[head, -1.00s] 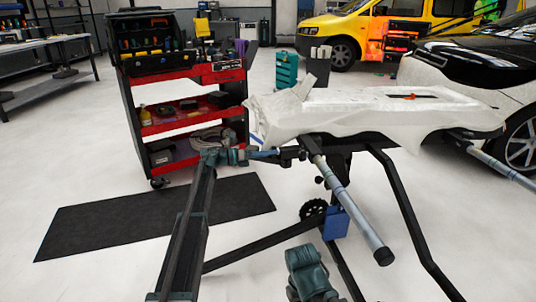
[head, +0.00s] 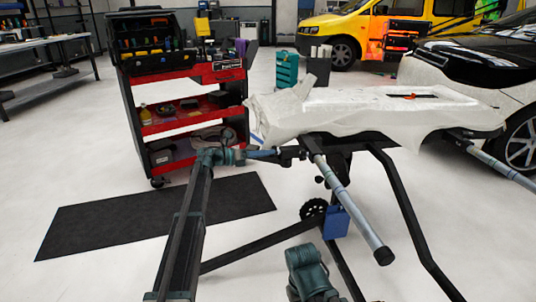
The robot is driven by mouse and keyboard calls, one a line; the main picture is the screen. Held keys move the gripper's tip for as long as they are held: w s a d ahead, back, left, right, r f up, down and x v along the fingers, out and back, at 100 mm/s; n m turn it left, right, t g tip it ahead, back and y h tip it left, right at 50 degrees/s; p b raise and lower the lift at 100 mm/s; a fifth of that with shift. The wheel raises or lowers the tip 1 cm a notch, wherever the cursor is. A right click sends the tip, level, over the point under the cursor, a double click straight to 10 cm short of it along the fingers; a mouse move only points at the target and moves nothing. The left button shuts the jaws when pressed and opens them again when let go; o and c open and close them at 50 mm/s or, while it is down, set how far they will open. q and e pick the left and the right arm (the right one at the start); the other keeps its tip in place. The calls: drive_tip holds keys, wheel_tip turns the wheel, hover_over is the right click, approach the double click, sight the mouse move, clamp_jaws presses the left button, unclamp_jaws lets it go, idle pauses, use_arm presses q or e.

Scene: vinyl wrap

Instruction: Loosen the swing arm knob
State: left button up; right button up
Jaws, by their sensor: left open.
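A work stand (head: 405,205) with dark tube legs carries a panel covered in white sheet (head: 370,113). Its grey padded swing arm (head: 349,208) slants down toward me from under the panel. A small dark knob (head: 319,180) shows beside the stand's post, left of the swing arm. My left gripper (head: 297,153) points right, close to the swing arm's upper end, above and left of that knob. It is open, with nothing visible between its fingers; whether it touches the stand is too small to tell. My right arm shows at the bottom, but its gripper is not visible.
A red and black tool cart (head: 222,72) stands behind my left arm. A black mat (head: 110,222) lies on the floor at left. A blue block (head: 336,222) and a black wheel (head: 313,209) sit low on the stand.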

use_arm(q)
drive_tip(key=f+v, duration=0.1)
drive_tip(key=v, duration=1.1)
drive_tip(key=shift+a+r+p, duration=0.2)
drive_tip(key=shift+r+p, duration=0.15)
drive_tip(key=shift+r, duration=0.1)
drive_tip(key=shift+s, duration=0.15)
